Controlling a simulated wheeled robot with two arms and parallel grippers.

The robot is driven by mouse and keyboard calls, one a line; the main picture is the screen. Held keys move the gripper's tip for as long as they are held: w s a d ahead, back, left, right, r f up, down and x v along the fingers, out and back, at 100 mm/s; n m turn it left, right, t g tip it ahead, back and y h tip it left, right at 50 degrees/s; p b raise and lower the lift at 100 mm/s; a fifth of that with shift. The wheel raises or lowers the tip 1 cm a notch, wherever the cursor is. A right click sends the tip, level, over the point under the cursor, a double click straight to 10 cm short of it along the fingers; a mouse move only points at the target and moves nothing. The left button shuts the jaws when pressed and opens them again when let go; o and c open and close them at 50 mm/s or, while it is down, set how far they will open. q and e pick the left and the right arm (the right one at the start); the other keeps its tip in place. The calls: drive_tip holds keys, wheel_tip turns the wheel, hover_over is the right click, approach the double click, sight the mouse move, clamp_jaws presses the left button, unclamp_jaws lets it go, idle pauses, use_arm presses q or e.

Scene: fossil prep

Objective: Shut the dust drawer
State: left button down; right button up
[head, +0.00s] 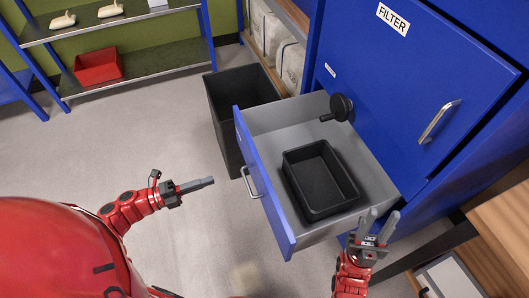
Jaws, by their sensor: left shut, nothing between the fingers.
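The dust drawer (258,160) is pulled out of the blue filter cabinet (440,60). Its blue front with a pale bar handle (250,182) faces left, and its grey inside shows. A black tray (307,199) lies in the drawer. My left gripper (211,181) is shut and empty, left of the drawer front and apart from the handle. My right gripper (382,213) is open with nothing between its fingers, near the drawer's right side by the cabinet. I cannot tell if it touches the drawer.
A black bin (225,120) stands behind the drawer front. A black knob (340,107) sticks out of the cabinet above the drawer. A shelf (140,75) with a red bin (98,68) stands at the back left. The floor left of the drawer is clear.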

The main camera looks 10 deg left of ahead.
use_arm(q)
drive_tip(key=w+a+y, duration=0.1)
drive_tip(key=a, duration=0.1)
drive_tip(key=p, duration=0.1)
approach(255, 162)
drive_tip(key=x, duration=0.5)
drive_tip(key=shift+d+r, duration=0.25)
drive_tip(key=shift+r, duration=0.15)
drive_tip(key=shift+w+d, duration=0.4)
drive_tip(key=shift+d, duration=0.2)
drive_tip(key=shift+d, duration=0.1)
drive_tip(key=b+x, duration=0.9)
drive_tip(key=x, duration=2.3)
drive_tip(key=shift+d+r, duration=0.15)
drive_tip(key=shift+r, duration=0.1)
